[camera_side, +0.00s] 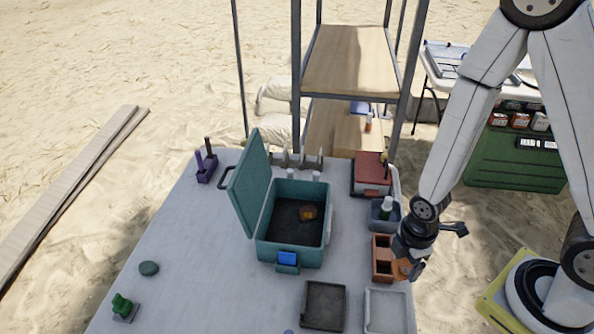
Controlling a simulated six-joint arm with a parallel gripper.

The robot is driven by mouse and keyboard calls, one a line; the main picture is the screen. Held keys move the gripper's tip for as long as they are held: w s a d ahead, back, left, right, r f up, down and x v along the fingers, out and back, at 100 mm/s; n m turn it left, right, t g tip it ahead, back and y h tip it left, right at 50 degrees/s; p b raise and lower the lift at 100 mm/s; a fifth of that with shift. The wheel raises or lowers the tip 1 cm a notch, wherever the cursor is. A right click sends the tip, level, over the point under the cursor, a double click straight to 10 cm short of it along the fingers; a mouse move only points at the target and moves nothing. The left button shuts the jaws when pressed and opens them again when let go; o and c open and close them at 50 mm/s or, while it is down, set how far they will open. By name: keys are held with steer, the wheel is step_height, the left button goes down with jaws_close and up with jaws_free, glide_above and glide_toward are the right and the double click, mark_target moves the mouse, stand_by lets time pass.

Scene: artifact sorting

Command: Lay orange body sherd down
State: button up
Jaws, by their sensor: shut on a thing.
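My gripper (412,268) is at the right edge of the table, low beside an orange-brown divided tray (380,244). It is shut on a small orange piece, which looks like the orange body sherd (402,269). The sherd is partly hidden by the gripper and overlaps the tray's right side in the picture. I cannot tell whether it touches the tray. An open teal case (293,252) with a dark lining stands mid-table, its lid tilted up on the left. Another orange-brown piece (308,213) lies inside it.
A dark tray (308,318) and a pale tray (370,325) lie at the front. A blue-grey bin with a bottle (386,208) and a red box (371,170) stand behind the divided tray. A green object (122,305) and a stone (149,268) lie left. The left-middle table is clear.

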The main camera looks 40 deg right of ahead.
steer(key=w+a, duration=0.3)
steer(key=w, duration=0.3)
steer(key=w+a+r, duration=0.1)
steer(key=w+a, duration=0.3)
steer(key=w, duration=0.3)
steer(key=shift+w+r, duration=0.2)
steer(key=shift+r, duration=0.05)
steer(key=shift+a, duration=0.1)
glide_above(292, 242)
steer(key=s, duration=0.2)
step_height(292, 242, down, 8)
steer(key=shift+w+f, duration=0.65)
steer(key=shift+f, duration=0.05)
steer(key=shift+w+f, duration=0.25)
steer(key=shift+f, duration=1.55)
